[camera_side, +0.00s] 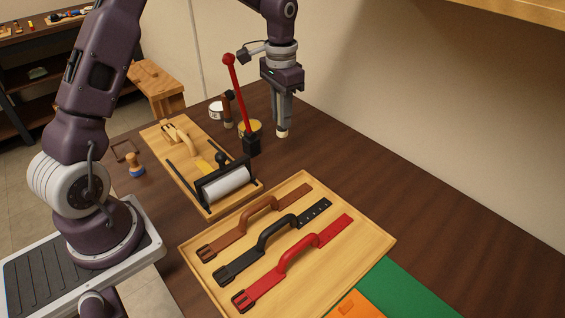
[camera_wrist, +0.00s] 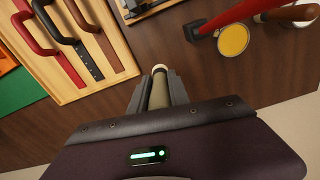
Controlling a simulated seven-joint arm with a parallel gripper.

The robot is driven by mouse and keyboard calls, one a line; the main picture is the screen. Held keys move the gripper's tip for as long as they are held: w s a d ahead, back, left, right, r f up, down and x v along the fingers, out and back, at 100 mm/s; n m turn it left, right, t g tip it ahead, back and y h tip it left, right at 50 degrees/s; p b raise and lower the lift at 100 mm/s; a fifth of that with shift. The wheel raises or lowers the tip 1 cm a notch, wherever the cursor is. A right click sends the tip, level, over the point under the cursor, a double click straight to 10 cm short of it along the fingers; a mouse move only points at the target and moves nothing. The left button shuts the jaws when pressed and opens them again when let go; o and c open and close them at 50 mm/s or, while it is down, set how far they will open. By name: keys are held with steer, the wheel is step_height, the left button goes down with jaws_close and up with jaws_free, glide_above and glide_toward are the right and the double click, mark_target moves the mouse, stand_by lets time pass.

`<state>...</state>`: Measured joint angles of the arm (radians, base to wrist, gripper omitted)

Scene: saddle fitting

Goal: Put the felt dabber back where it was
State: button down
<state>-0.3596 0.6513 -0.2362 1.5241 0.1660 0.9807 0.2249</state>
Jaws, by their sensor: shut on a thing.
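My gripper (camera_side: 283,118) is shut on the felt dabber, which points straight down between the fingers. The dabber's pale tip (camera_side: 282,133) shows just below the fingers in the side view, above or near the dark table; I cannot tell whether it touches. In the wrist view the dabber (camera_wrist: 159,92) is an olive-grey rod with a white end, between my gripper's fingers (camera_wrist: 158,98). A round tin with yellow contents (camera_side: 256,126) stands left of the gripper, and shows in the wrist view (camera_wrist: 233,40). The fingers hide part of the dabber.
A red-handled lever tool (camera_side: 235,85) with a black base stands in front of the tin. A white pot (camera_side: 216,110) and a brown-handled tool (camera_side: 227,108) are behind. A wooden board with a white roller (camera_side: 226,184) and a tray of straps (camera_side: 378,240) lie nearer. Table right of the gripper is clear.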

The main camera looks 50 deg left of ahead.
steer(key=f, duration=0.9)
steer(key=shift+w+a+f, duration=0.15)
steer(key=shift+w+f, duration=0.05)
steer(key=shift+f, duration=0.2)
steer(key=c, duration=1.2)
jaws_free()
steer(key=shift+f, duration=0.1)
steer(key=shift+c, duration=0.2)
